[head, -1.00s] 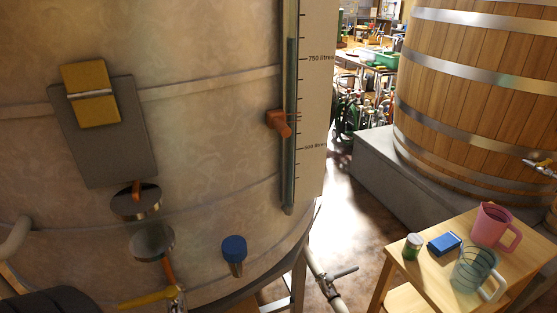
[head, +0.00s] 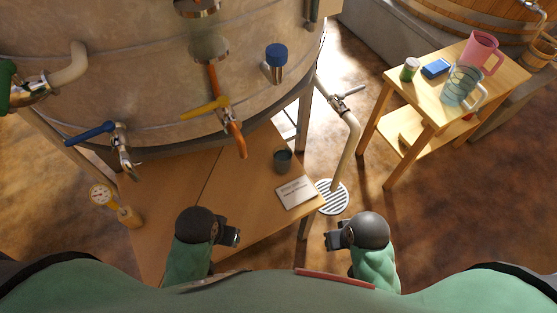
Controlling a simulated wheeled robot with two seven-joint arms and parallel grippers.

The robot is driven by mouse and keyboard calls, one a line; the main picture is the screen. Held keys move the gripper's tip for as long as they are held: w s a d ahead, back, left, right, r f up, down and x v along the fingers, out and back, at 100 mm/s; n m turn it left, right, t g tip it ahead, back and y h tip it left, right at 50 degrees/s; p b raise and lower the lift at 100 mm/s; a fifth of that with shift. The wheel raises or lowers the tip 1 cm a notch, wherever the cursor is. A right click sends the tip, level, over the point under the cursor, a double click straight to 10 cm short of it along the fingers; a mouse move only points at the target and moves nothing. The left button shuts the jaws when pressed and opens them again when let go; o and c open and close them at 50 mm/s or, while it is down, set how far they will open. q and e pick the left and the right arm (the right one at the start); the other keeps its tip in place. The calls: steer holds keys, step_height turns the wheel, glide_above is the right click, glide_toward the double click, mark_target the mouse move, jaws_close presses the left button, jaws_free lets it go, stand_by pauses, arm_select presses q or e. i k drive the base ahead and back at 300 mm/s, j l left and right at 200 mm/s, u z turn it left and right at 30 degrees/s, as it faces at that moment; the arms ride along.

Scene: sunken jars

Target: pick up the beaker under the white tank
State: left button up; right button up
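The beaker (head: 282,160) is a small dark, see-through vessel. It stands upright on the low wooden table (head: 240,185) beneath the pale tank (head: 110,75), near that table's right side. My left gripper (head: 238,237) is in front of the table, nearer to me than the beaker and to its left. My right gripper (head: 328,240) is nearer to me too, to the right of the beaker. Both are apart from the beaker, and nothing shows in them. Their finger gaps are too small to read.
A white card (head: 296,192) lies in front of the beaker. Orange-ended tap (head: 228,130), blue-handled tap (head: 118,145) and blue-capped fitting (head: 275,62) hang from the tank. A gauge (head: 103,196) stands left. A pipe (head: 348,140) drops to a floor drain right. A side table (head: 440,120) holds jugs.

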mark_target(283, 155)
steer(key=k+l+u, duration=0.1)
steer(key=l, duration=0.3)
steer(key=k+l+u, duration=0.1)
steer(key=k+l, duration=0.2)
steer(key=k+l+u, duration=0.1)
steer(key=l, duration=0.3)
steer(key=k+l+u, duration=0.1)
steer(key=l, duration=0.25)
steer(key=k+l, duration=0.1)
steer(key=l, duration=0.25)
steer(key=i+l, duration=0.15)
steer(key=l+u, duration=0.05)
steer(key=l, duration=0.05)
